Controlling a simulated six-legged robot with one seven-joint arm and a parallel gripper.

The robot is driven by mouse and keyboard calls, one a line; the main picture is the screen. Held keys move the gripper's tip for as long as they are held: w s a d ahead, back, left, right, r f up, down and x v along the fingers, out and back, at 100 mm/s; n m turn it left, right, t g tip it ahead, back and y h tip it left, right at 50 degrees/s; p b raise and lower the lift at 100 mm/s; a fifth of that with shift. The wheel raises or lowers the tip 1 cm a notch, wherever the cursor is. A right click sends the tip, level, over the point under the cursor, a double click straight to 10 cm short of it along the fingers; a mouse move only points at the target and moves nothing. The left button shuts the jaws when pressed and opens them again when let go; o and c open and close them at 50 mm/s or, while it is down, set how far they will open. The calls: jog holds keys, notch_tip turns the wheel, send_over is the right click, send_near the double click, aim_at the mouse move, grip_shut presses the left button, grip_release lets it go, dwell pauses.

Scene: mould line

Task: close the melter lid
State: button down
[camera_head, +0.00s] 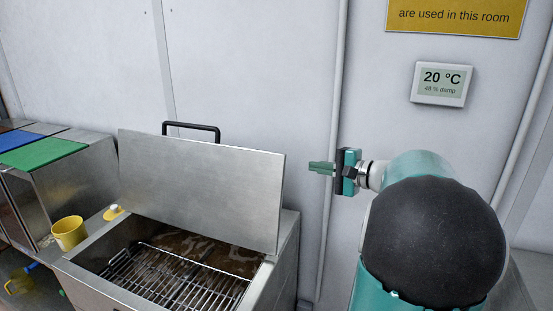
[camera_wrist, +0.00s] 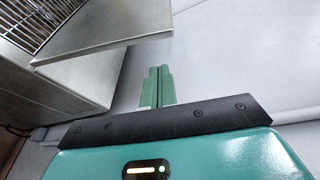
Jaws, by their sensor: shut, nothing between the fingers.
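The melter (camera_head: 284,272) is a steel box with a wire rack (camera_head: 170,280) and brownish, wet-looking contents inside. Its flat steel lid (camera_head: 205,185) stands open, raised at the back, with a black handle (camera_head: 191,127) at its top edge. In the wrist view the lid (camera_wrist: 110,38) shows at upper left. My gripper (camera_head: 312,167) is to the right of the lid, apart from it, with its green fingers pointing left. In the wrist view the fingers (camera_wrist: 157,72) are together and empty, close by the lid's edge in the picture. Whether they touch is not visible there.
A yellow cup (camera_head: 69,233) stands left of the melter, near a yellow-and-white knob (camera_head: 113,212). Steel bins with green (camera_head: 42,151) and blue lids are further left. A wall with a pipe (camera_head: 335,110) and a thermometer display (camera_head: 441,84) is behind.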

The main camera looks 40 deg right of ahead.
jog(key=w+m+t, duration=0.1)
jog(key=w, duration=0.8)
jog(key=s+a, duration=0.2)
jog(key=shift+s+a+r+h, duration=0.2)
jog(key=shift+a+r+h, duration=0.1)
jog(key=shift+a, duration=0.05)
jog(key=shift+a, duration=0.1)
